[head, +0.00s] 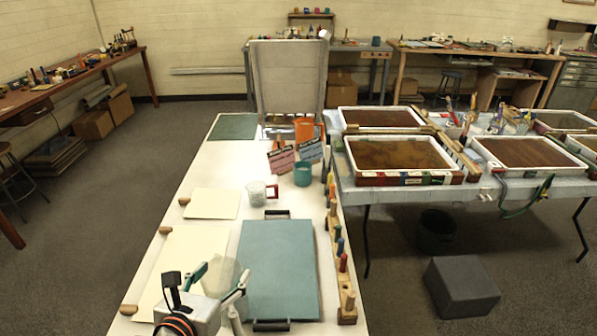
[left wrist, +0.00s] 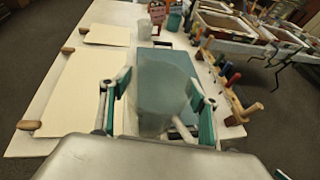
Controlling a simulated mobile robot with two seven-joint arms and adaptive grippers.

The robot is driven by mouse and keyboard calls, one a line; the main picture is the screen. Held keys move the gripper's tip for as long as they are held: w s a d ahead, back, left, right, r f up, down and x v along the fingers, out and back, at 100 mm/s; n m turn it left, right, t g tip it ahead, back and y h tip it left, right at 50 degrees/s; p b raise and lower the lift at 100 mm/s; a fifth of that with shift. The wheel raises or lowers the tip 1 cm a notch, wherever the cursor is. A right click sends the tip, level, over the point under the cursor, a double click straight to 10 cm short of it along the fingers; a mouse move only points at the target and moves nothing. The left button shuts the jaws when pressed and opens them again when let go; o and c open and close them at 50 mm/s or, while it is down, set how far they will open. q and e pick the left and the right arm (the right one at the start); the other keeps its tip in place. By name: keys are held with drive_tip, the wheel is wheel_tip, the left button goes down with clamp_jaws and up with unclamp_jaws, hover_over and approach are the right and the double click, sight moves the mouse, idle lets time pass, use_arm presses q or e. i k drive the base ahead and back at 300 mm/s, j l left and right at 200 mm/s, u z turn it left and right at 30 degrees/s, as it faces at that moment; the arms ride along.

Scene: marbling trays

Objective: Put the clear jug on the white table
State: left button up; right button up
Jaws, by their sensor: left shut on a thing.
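My left gripper (head: 222,290) is at the bottom of the head view, above the near part of the white table (head: 213,160). It is shut on a clear, frosted-looking jug (head: 225,272). In the left wrist view the jug (left wrist: 160,92) sits between the two green-padded fingers (left wrist: 160,110), over the blue-green mat. I cannot tell its handle clearly. My right gripper is not in view.
A blue-green board (head: 277,265) with black handles lies on the table, with cream sheets (head: 212,203) to its left. A wooden peg rack (head: 345,290) lines the right edge. A teal cup (head: 302,176) and cards (head: 283,160) stand behind. Marbling trays (head: 400,178) are to the right.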

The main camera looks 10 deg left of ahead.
sight(301, 200)
drive_tip(key=i+j+z, duration=0.15)
drive_tip(key=z, duration=0.3)
drive_tip(key=j+z, duration=0.45)
drive_tip(key=i+j+z, duration=0.2)
drive_tip(key=j+z, duration=0.2)
drive_tip(key=j, duration=0.2)
